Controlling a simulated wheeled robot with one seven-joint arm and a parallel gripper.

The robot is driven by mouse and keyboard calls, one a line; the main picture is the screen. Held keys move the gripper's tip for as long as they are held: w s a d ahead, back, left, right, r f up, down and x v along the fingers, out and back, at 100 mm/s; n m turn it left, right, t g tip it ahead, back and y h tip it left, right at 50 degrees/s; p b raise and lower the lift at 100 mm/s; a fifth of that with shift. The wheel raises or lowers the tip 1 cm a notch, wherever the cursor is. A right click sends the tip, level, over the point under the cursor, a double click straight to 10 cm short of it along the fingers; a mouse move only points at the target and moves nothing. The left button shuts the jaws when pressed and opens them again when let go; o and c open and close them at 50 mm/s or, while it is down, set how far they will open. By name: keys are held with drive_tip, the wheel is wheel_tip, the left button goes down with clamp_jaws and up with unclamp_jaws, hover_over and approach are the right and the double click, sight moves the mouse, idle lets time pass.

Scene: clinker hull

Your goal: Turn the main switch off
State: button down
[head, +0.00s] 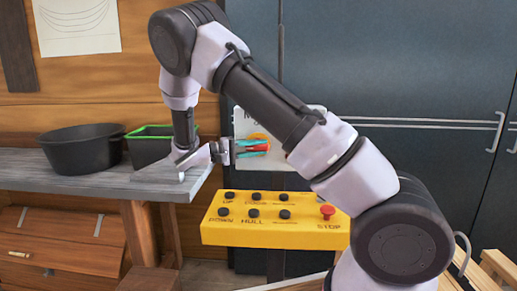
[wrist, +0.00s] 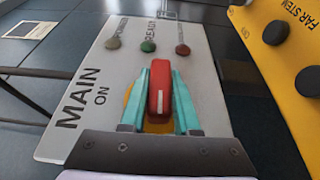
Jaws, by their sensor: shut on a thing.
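The main switch is a red handle (wrist: 159,92) with a white line, over a yellow disc (wrist: 131,94) on a light grey panel (wrist: 103,72) marked "MAIN" and "ON". My gripper (wrist: 160,98) has its two teal fingers closed on either side of the red handle. In the head view my gripper (head: 254,148) reaches right to the panel (head: 240,128), with the red handle between its fingers. My arm hides part of the panel there. The handle's base is partly hidden in the wrist view, and any "OFF" marking is not visible.
Grey, green and reddish knobs or lamps (wrist: 148,46) sit beside the switch. A yellow control box (head: 225,230) with black buttons and a red stop button (head: 327,211) is below the panel. A black tub (head: 83,150) and green-rimmed bin (head: 150,147) stand on the grey shelf (head: 85,186).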

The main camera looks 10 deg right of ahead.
drive_tip(key=c, duration=0.6)
unclamp_jaws()
drive_tip(key=shift+c, duration=0.2)
drive_tip(key=a, duration=1)
drive_tip(key=shift+s+a, duration=0.4)
drive_tip(key=shift+f, duration=0.1)
